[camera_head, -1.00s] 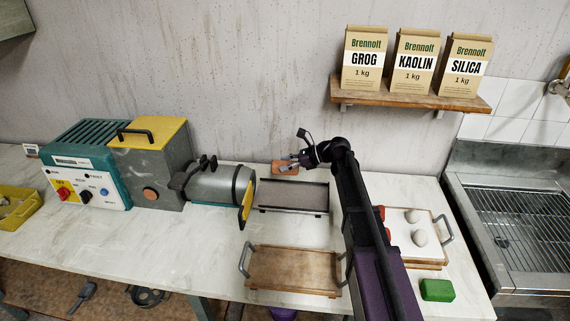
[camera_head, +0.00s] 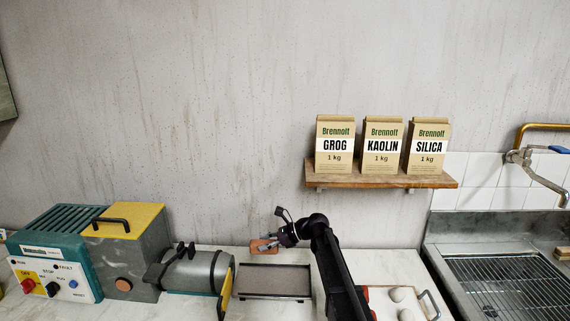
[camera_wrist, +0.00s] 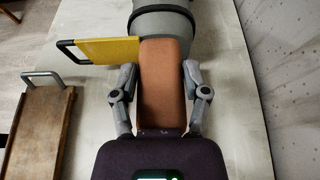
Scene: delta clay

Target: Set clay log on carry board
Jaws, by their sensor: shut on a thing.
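The clay log (camera_wrist: 162,85) is an orange-brown block between the two fingers of my gripper (camera_wrist: 159,76) in the wrist view, and the gripper is shut on it. In the head view the log (camera_head: 263,246) shows at the tip of my gripper (camera_head: 272,244), behind the dark tray near the wall. Its height above the table is hard to tell.
A dark tray (camera_head: 275,280) stands right of the extruder machine (camera_head: 130,250), whose yellow end plate (camera_wrist: 105,51) is close to the log in the wrist view. A shelf (camera_head: 380,180) with three bags hangs above. A white-topped board (camera_head: 385,297) and a sink (camera_head: 490,270) are at right.

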